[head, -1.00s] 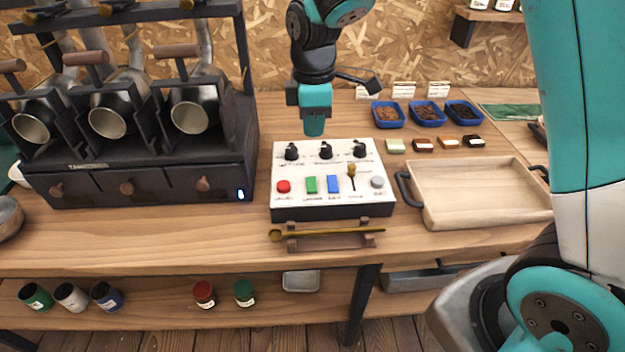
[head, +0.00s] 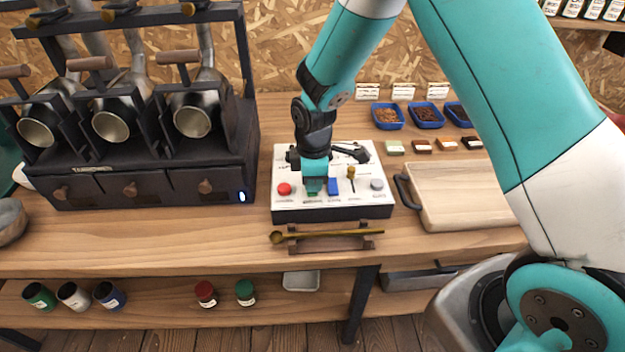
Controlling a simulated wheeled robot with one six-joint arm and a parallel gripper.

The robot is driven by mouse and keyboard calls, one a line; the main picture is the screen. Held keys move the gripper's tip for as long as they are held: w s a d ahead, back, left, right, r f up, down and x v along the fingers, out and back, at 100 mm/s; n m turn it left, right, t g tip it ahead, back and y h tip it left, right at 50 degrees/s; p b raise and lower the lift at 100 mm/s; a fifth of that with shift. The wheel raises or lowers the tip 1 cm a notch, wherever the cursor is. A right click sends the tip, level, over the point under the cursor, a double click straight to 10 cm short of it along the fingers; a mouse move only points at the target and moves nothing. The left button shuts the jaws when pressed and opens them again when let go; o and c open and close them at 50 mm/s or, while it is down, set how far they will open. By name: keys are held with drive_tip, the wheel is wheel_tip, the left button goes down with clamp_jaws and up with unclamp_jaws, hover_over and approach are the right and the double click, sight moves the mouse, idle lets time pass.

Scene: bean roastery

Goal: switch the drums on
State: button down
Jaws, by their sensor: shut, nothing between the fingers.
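The white control box (head: 352,203) stands on the bench with a red button (head: 284,189), a green rocker (head: 313,193), a blue rocker (head: 333,187), a small brass-coloured lever (head: 351,173) and a grey button (head: 377,184). My gripper (head: 314,180) is shut and points down right over the green rocker, hiding part of it. I cannot tell whether it touches the rocker. My wrist hides most of the black knobs behind. The roaster with three drums (head: 110,126) stands to the left, with a small lit indicator (head: 242,196) on its front.
A brass scoop (head: 330,234) lies on a wooden rest in front of the box. A wooden tray (head: 412,198) with dark handles stands to the right. Blue bean dishes (head: 387,117) and small colour samples (head: 394,148) sit behind it. Bare bench lies left of the scoop.

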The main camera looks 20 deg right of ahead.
drive_tip(key=shift+f, duration=0.15)
drive_tip(key=shift+s+f, duration=0.1)
drive_tip(key=shift+f, duration=0.05)
idle(0.5)
drive_tip(key=shift+w+d+r, duration=0.1)
drive_tip(key=shift+w+r, duration=0.05)
drive_tip(key=shift+w, duration=0.25)
drive_tip(key=shift+w+d+r, duration=0.1)
drive_tip(key=shift+w+r, duration=0.05)
drive_tip(key=shift+w, duration=0.25)
wheel_tip(320, 180, up, 14)
drive_tip(key=p, duration=0.2)
drive_tip(key=shift+r, duration=0.1)
idle(0.4)
